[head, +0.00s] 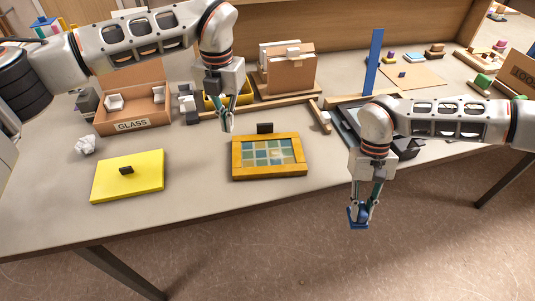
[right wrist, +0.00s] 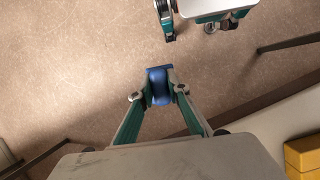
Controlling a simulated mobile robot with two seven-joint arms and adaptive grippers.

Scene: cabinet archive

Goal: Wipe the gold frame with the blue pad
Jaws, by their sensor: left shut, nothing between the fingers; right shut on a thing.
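The gold frame (head: 270,172) lies flat on the table near its front edge, around a pane of blue, green and yellow squares. A gold corner, apparently the frame (right wrist: 303,157), shows at the right edge of the right wrist view. My right gripper (head: 360,208) is shut on the blue pad (head: 357,224), out in front of the table edge and right of the frame. The blue pad (right wrist: 158,88) also shows between the fingertips in the right wrist view. My left gripper (head: 227,123) is shut and empty, pointing down just behind the frame's left end.
A yellow board (head: 140,180) with a dark knob lies left of the frame. A crumpled white paper (head: 85,145) and a GLASS box (head: 132,120) stand behind it. A small dark block (head: 265,128) stands behind the frame. A dark tray (head: 350,132) lies to the right.

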